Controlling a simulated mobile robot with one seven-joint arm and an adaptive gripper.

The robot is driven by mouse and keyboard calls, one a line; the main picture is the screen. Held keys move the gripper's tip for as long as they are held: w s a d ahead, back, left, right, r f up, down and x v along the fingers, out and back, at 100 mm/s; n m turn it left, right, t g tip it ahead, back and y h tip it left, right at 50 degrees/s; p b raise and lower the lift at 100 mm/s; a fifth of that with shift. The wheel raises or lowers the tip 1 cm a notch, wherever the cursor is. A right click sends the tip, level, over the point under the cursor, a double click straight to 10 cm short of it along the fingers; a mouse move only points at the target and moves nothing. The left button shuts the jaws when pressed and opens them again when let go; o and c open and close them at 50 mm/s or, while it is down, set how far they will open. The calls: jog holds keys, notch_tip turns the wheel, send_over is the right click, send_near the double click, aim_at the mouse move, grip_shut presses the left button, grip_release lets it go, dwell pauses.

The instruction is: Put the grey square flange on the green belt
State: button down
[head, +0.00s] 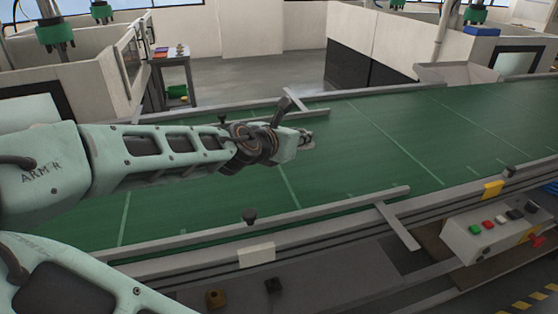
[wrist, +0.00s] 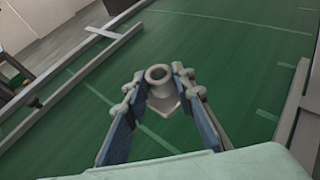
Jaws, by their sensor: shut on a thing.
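The grey square flange (wrist: 160,92) is between the fingertips of my gripper (wrist: 158,97) in the wrist view. It has a square base and a round hollow collar facing the camera. My gripper is shut on it. In the head view my gripper (head: 304,139) reaches out over the green belt (head: 400,140), and the flange can hardly be made out there. The belt also fills most of the wrist view (wrist: 230,60) behind the flange. I cannot tell how far the flange is above the belt.
Grey guide rails (head: 330,207) run along the belt's near and far edges. A control box with coloured buttons (head: 490,232) stands at the near right. A small table (head: 172,60) stands beyond the belt. The belt is clear to the right of my gripper.

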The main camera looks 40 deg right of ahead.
jog(key=b, duration=0.2)
send_over(274, 170)
jog(key=f, duration=0.6)
jog(key=shift+s+d+f, duration=0.1)
jog(key=shift+s+f, duration=0.1)
jog(key=shift+s, duration=0.05)
jog(key=shift+w+f+b, duration=0.2)
jog(key=shift+f+b, duration=0.05)
jog(key=shift+f, duration=0.75)
jog(key=shift+w+f+b, duration=0.15)
jog(key=shift+f+b, duration=0.05)
jog(key=shift+f, duration=0.75)
jog(key=shift+f, duration=0.15)
jog(key=c, duration=1.7)
grip_release()
jog(key=shift+o, duration=0.4)
